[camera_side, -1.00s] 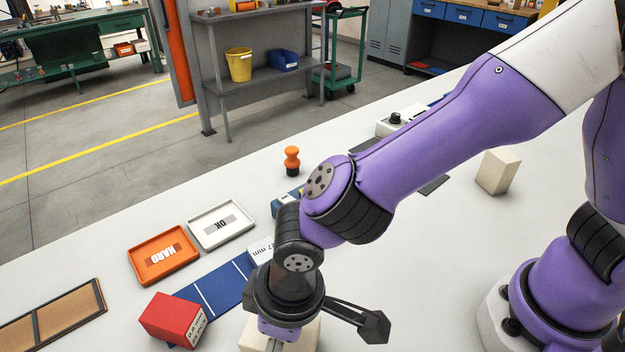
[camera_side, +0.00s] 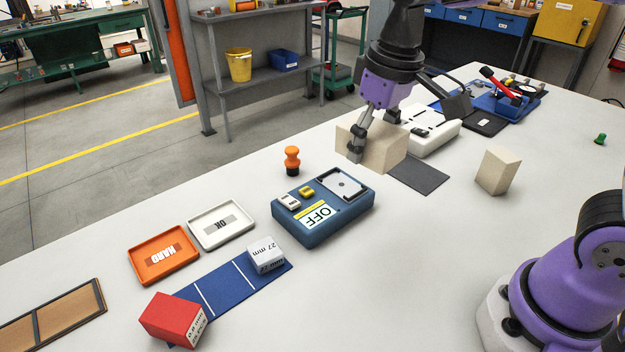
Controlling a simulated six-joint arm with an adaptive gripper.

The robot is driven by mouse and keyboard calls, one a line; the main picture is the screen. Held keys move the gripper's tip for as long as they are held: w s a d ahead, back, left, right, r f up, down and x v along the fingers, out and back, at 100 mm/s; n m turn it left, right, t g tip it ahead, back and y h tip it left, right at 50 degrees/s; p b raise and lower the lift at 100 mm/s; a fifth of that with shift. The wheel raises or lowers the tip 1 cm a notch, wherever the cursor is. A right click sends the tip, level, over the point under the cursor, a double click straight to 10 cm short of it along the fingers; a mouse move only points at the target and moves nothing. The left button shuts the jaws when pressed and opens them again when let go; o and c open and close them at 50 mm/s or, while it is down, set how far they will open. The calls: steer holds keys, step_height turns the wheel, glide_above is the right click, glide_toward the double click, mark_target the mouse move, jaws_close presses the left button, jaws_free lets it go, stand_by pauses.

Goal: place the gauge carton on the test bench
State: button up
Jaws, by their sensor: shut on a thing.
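My gripper (camera_side: 357,148) is shut on a plain beige carton (camera_side: 385,153), with one finger showing on its near face. The carton is by the white unit (camera_side: 440,137) and hides part of it. A dark flat mat (camera_side: 420,176) lies to the carton's right; I cannot tell whether the carton touches the surface below. No mark shows that it is the gauge carton. A second beige box (camera_side: 497,172) stands apart to the right. The blue unit with an OFF label (camera_side: 310,234) stands nearer the camera. No label names the test bench.
The white tabletop (camera_side: 400,280) is clear at the front. At left are an orange HARD tray (camera_side: 190,261), a white OK tray (camera_side: 202,238), a red box (camera_side: 165,318) and a white 27 mm box (camera_side: 261,252) on a blue strip. An orange-topped stamp (camera_side: 292,158) stands behind the blue unit.

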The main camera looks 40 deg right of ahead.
steer(key=shift+m, duration=0.5)
steer(key=d, duration=0.2)
steer(key=d+r, duration=0.1)
steer(key=d, duration=0.1)
steer(key=shift+s, duration=0.35)
steer(key=n, duration=0.7)
glide_above(279, 348)
step_height(279, 348, down, 7)
steer(key=shift+s+d+f+y, duration=0.2)
steer(key=shift+s+y, duration=0.1)
steer(key=shift+y, duration=0.1)
step_height(279, 348, down, 10)
steer(key=shift+r, duration=0.15)
